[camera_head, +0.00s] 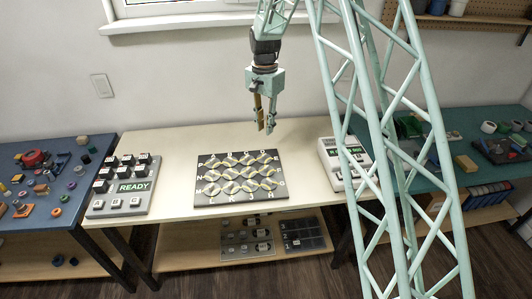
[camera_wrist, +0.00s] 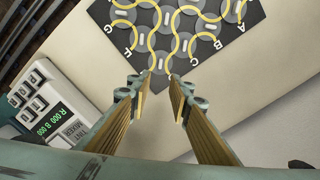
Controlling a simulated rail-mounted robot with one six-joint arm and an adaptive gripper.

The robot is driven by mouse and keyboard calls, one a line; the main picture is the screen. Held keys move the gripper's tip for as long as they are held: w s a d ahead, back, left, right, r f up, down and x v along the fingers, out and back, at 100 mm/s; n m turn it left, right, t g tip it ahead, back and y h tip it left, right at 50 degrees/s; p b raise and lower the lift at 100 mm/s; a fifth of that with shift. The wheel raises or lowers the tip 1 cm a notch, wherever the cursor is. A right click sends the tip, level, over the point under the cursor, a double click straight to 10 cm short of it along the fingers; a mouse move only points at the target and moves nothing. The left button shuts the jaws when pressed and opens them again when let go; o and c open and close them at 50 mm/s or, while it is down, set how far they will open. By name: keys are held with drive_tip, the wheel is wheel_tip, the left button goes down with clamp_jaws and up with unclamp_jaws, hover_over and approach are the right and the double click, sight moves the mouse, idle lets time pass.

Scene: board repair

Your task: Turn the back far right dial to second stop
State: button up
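The black dial board (camera_head: 200,203) lies on the cream table, with grey round dials joined by yellow curved lines and letters along its edges. The dial at its back right corner (camera_head: 266,158) is small in the head view, and its pointer setting cannot be read. In the wrist view the board (camera_wrist: 254,22) is turned, and the corner dial (camera_wrist: 160,61) with its pale bar lies just beyond my fingertips. My gripper (camera_head: 265,129) hangs above and behind the board's back right area. In the wrist view my gripper (camera_wrist: 159,78) has its two fingers apart, with nothing between them.
A READY keypad box (camera_head: 124,201) stands left of the board. A white mixer console (camera_head: 340,163) stands to the right, partly behind a lattice frame. Side tables with small parts flank the cream table (camera_head: 170,145). Bare tabletop lies behind the board.

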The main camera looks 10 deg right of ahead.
sight(265, 154)
drive_tip(key=shift+f, duration=0.1)
drive_tip(key=shift+f+b, duration=1.4)
drive_tip(key=shift+f, duration=5.35)
drive_tip(key=shift+c, duration=0.7)
clamp_jaws()
